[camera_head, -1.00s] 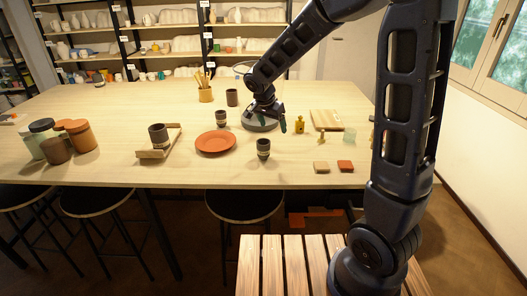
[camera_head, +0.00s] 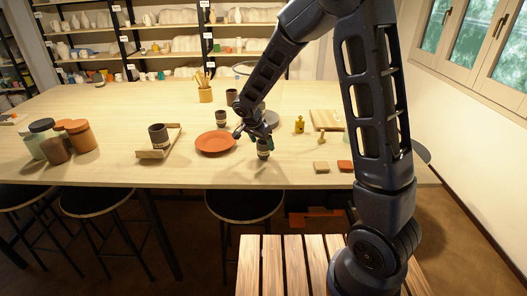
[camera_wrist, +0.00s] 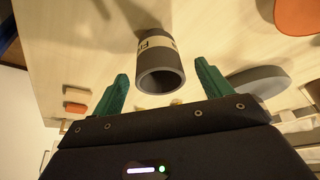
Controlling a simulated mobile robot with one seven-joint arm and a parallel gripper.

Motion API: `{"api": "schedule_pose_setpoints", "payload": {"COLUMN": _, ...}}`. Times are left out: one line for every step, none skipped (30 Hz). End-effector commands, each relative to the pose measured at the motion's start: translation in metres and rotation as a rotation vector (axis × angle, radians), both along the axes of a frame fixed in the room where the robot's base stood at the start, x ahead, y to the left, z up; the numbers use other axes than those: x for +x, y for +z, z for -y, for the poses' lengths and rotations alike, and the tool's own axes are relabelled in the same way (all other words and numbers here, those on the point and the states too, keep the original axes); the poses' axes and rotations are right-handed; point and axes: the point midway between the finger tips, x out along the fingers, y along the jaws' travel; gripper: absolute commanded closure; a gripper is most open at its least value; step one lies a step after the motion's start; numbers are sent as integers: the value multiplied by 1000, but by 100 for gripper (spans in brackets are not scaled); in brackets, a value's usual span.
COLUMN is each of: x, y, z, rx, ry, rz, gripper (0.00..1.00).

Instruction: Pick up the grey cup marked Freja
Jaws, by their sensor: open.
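A dark grey cup (camera_head: 263,153) with a pale label band stands near the front edge of the table, partly hidden by my gripper (camera_head: 258,136). In the wrist view the cup (camera_wrist: 160,78) shows its open rim between the two green fingers of my gripper (camera_wrist: 163,82), with gaps on both sides. The band's lettering is only partly visible there, so I cannot read the full name.
An orange plate (camera_head: 215,143) lies just left of my gripper. Two small tiles (camera_head: 320,167) lie to the right. A plain dark cup (camera_head: 231,95), a brush pot (camera_head: 205,95) and a grey disc (camera_wrist: 258,80) are farther back. Several jars (camera_head: 80,136) stand at left.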

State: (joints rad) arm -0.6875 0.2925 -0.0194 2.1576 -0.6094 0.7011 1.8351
Motion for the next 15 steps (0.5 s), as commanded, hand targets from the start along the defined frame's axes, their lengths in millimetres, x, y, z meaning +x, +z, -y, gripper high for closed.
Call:
{"api": "schedule_pose_setpoints", "payload": {"x": 1, "y": -4, "z": 1, "rx": -1, "ry": -1, "rz": -1, "gripper": 22}}
{"api": "schedule_pose_setpoints", "payload": {"x": 2, "y": -7, "z": 2, "rx": -1, "ry": 0, "rz": -2, "gripper": 22}}
{"api": "schedule_pose_setpoints", "payload": {"x": 3, "y": -11, "z": 3, "rx": -1, "ry": 0, "rz": -2, "gripper": 22}}
{"api": "schedule_pose_setpoints", "payload": {"x": 4, "y": -15, "z": 5, "rx": -3, "ry": 1, "rz": -2, "gripper": 22}}
{"api": "schedule_pose_setpoints", "payload": {"x": 5, "y": -19, "z": 6, "rx": -3, "ry": 1, "rz": -2, "gripper": 22}}
{"api": "schedule_pose_setpoints", "payload": {"x": 6, "y": -24, "z": 7, "rx": -2, "ry": 0, "rz": -3, "gripper": 22}}
{"api": "schedule_pose_setpoints", "payload": {"x": 7, "y": -28, "z": 8, "rx": -1, "ry": 0, "rz": -2, "gripper": 22}}
{"api": "schedule_pose_setpoints", "payload": {"x": 9, "y": -32, "z": 9, "rx": -2, "ry": 0, "rz": -1, "gripper": 22}}
{"api": "schedule_pose_setpoints", "payload": {"x": 10, "y": -37, "z": 10, "rx": -3, "ry": 1, "rz": -2, "gripper": 22}}
{"api": "schedule_pose_setpoints", "payload": {"x": 11, "y": -40, "z": 11, "rx": -2, "ry": 1, "rz": -2, "gripper": 22}}
{"api": "schedule_pose_setpoints", "payload": {"x": 12, "y": -42, "z": 11, "rx": -1, "ry": 1, "rz": -1, "gripper": 22}}
{"api": "schedule_pose_setpoints", "payload": {"x": 13, "y": -43, "z": 12, "rx": 0, "ry": 1, "rz": 0, "gripper": 22}}
{"api": "schedule_pose_setpoints", "payload": {"x": 13, "y": -44, "z": 12, "rx": 0, "ry": 0, "rz": 0, "gripper": 22}}
{"api": "schedule_pose_setpoints", "payload": {"x": 13, "y": -44, "z": 12, "rx": 1, "ry": 0, "rz": 1, "gripper": 22}}
{"api": "schedule_pose_setpoints", "payload": {"x": 13, "y": -44, "z": 12, "rx": 1, "ry": 0, "rz": 1, "gripper": 22}}
